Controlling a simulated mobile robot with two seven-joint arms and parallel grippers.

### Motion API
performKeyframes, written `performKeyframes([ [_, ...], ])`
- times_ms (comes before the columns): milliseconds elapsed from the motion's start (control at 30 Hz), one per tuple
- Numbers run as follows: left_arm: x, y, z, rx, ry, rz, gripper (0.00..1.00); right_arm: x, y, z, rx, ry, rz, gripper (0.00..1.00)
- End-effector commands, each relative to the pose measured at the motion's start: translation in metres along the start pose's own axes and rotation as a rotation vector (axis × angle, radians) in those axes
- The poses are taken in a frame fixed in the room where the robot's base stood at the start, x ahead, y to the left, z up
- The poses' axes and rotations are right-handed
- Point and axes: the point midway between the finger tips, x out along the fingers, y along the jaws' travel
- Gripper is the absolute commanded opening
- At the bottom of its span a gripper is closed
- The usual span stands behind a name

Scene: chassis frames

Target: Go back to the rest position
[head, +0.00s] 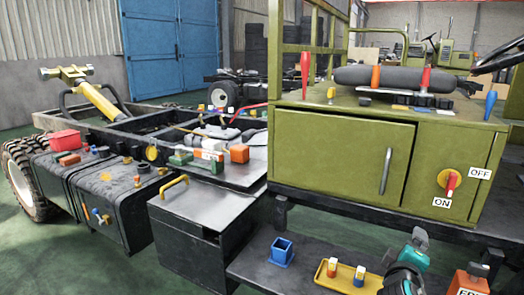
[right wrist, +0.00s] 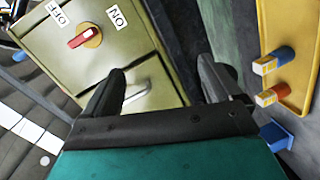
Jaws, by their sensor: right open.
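My right gripper (right wrist: 162,68) shows in the right wrist view as two dark fingers spread apart on a dark bar and teal body. Nothing is between the fingers. Beyond it are the olive cabinet (right wrist: 60,35) and its red switch knob (right wrist: 84,38), seen upside down. In the head view a teal and dark object (head: 410,262) stands at the lower right. My left gripper is not in view.
The olive cabinet (head: 340,155), with tools on top, stands above a dark shelf. On the shelf are a blue cup (head: 282,250) and a yellow tray (head: 322,279) with two small blocks. An orange box (head: 467,281) stands at right. Open green floor lies at lower left.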

Motion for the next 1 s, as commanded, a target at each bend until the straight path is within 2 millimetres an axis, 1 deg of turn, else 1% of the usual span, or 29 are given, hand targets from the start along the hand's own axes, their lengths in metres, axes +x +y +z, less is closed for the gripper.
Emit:
performKeyframes([
  [33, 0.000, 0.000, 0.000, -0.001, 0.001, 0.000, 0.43, -0.019, -0.035, 0.005, 0.058, 0.058, -0.081, 0.92],
  [67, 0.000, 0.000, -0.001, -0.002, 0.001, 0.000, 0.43, -0.030, -0.052, 0.005, 0.102, 0.090, -0.128, 0.92],
  [100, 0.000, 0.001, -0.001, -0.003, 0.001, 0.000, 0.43, -0.046, -0.074, 0.006, 0.163, 0.130, -0.195, 0.92],
  [167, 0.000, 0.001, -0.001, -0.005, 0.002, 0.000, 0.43, -0.073, -0.105, 0.008, 0.257, 0.180, -0.297, 0.92],
  [200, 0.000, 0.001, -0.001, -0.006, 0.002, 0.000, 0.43, -0.092, -0.124, 0.010, 0.323, 0.204, -0.367, 0.92],
  [267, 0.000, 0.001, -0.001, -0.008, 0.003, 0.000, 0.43, -0.120, -0.146, 0.012, 0.418, 0.231, -0.465, 0.92],
  [300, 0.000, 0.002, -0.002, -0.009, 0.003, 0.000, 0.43, -0.139, -0.160, 0.014, 0.478, 0.243, -0.527, 0.92],
  [367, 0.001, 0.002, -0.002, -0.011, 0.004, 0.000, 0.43, -0.165, -0.175, 0.016, 0.565, 0.251, -0.613, 0.92],
  [400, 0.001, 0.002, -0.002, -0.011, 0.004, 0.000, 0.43, -0.183, -0.184, 0.018, 0.621, 0.253, -0.668, 0.92],
  [467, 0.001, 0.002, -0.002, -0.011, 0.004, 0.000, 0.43, -0.207, -0.195, 0.021, 0.700, 0.248, -0.745, 0.92],
  [500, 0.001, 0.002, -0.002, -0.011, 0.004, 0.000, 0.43, -0.224, -0.201, 0.022, 0.754, 0.241, -0.796, 0.92],
  [567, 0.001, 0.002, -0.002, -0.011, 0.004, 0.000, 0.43, -0.247, -0.208, 0.025, 0.833, 0.226, -0.868, 0.92],
  [600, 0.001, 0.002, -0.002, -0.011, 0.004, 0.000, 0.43, -0.263, -0.212, 0.026, 0.886, 0.214, -0.915, 0.92],
  [633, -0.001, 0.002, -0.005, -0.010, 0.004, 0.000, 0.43, -0.272, -0.210, 0.027, 0.919, 0.204, -0.941, 0.92],
  [667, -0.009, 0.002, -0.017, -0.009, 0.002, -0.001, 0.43, -0.269, -0.196, 0.023, 0.910, 0.209, -0.924, 0.92],
  [700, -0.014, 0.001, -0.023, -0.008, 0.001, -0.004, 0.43, -0.269, -0.188, 0.022, 0.906, 0.208, -0.916, 0.92],
  [800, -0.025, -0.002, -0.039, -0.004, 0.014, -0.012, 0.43, -0.270, -0.173, 0.023, 0.900, 0.200, -0.907, 0.92],
  [900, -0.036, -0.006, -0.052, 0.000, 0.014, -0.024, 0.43, -0.272, -0.156, 0.024, 0.895, 0.193, -0.896, 0.92],
  [1000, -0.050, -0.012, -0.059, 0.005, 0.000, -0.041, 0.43, -0.275, -0.138, 0.025, 0.890, 0.188, -0.886, 0.92],
])
